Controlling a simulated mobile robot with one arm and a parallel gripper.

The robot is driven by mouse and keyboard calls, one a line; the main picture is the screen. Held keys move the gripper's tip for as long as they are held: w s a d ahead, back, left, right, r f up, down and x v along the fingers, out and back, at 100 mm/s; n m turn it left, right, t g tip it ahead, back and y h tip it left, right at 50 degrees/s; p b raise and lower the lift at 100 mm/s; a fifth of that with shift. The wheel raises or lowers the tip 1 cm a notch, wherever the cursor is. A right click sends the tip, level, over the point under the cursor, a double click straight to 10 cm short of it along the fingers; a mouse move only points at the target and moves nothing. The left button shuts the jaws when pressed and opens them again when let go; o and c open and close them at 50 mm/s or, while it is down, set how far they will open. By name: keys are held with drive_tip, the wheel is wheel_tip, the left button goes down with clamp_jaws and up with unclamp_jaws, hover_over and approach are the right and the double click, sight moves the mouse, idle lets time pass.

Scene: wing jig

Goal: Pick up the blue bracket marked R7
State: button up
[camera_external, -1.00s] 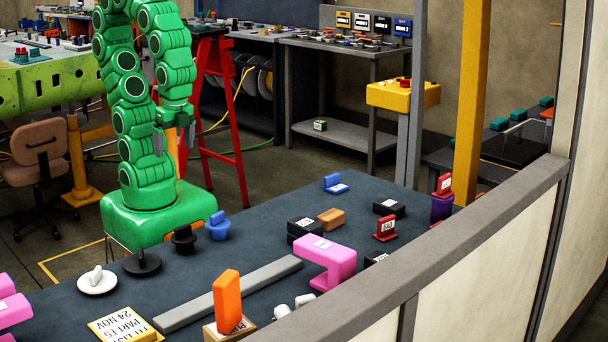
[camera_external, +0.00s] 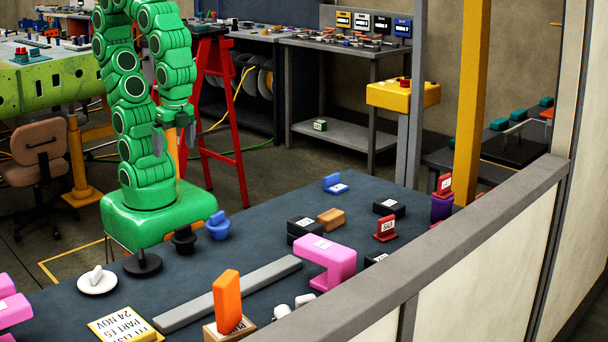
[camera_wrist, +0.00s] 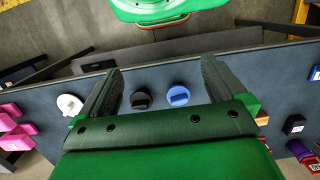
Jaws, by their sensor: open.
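A blue L-shaped bracket (camera_external: 337,185) with a white label on its foot stands near the far edge of the dark table. The label's marking is too small to read. Part of a blue piece, apparently this bracket, shows at the right edge of the wrist view (camera_wrist: 315,73). My gripper (camera_external: 174,140) is raised above the table beside my green base, well to the left of the bracket. In the wrist view my gripper (camera_wrist: 161,66) is open, with nothing between its fingers.
A round blue part (camera_external: 218,228) and a black one (camera_external: 184,241) stand near my base. Black blocks (camera_external: 303,228), an orange-brown block (camera_external: 331,218), a pink bracket (camera_external: 328,262) and red pieces (camera_external: 387,229) stand right and in front. A grey bar (camera_external: 230,292) lies across the table.

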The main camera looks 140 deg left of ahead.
drive_tip(key=w+a, duration=0.7)
drive_tip(key=w, duration=0.3)
drive_tip(key=t, duration=0.2)
hover_over(331, 178)
drive_tip(key=s+a, duration=0.1)
wheel_tip(331, 178, down, 12)
drive_tip(key=shift+s+a, duration=0.15)
drive_tip(key=shift+f, duration=4.05)
